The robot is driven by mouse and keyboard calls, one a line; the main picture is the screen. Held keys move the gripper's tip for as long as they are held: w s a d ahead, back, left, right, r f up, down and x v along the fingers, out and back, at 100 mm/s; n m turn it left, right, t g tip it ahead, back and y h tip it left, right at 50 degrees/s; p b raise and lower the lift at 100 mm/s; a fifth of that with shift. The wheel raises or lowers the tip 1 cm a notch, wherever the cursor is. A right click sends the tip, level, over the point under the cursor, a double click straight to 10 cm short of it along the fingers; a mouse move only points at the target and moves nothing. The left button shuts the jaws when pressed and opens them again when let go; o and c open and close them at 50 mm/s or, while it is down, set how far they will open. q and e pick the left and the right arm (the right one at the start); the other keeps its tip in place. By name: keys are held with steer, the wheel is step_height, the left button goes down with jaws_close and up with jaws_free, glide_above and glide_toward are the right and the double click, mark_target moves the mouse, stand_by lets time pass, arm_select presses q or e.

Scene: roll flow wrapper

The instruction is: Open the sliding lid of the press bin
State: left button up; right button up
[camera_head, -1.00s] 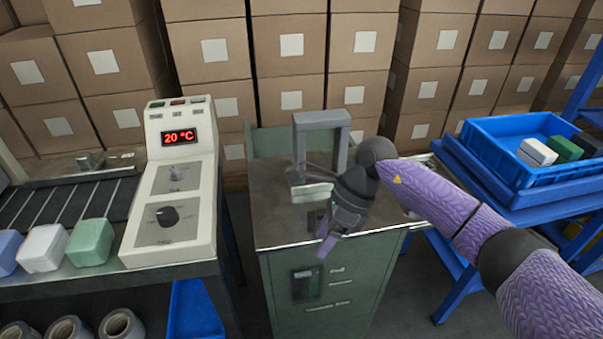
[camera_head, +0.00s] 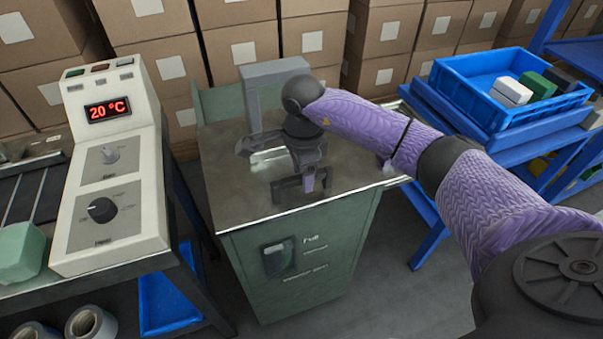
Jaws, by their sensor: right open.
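The press bin is a green cabinet (camera_head: 330,235) with a bare metal top (camera_head: 235,195) and a grey upright frame (camera_head: 250,88) at its back. A pale patch (camera_head: 270,157) shows on the top below the frame, partly hidden by my right wrist; I cannot tell whether it is part of the lid or an opening. My right gripper (camera_head: 303,190) is open above the front middle of the metal top, its dark fingers spread left and right. I see nothing between them, and cannot tell whether they touch the top. My left gripper is not in view.
A control panel reading 20 °C (camera_head: 110,190) stands on the bench at the left. A blue crate (camera_head: 470,110) with several small blocks sits on a blue stand at the right. Stacked cartons (camera_head: 240,50) line the back. The top's left front is clear.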

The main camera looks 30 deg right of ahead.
jaws_close()
stand_by(0.4)
stand_by(0.4)
stand_by(0.6)
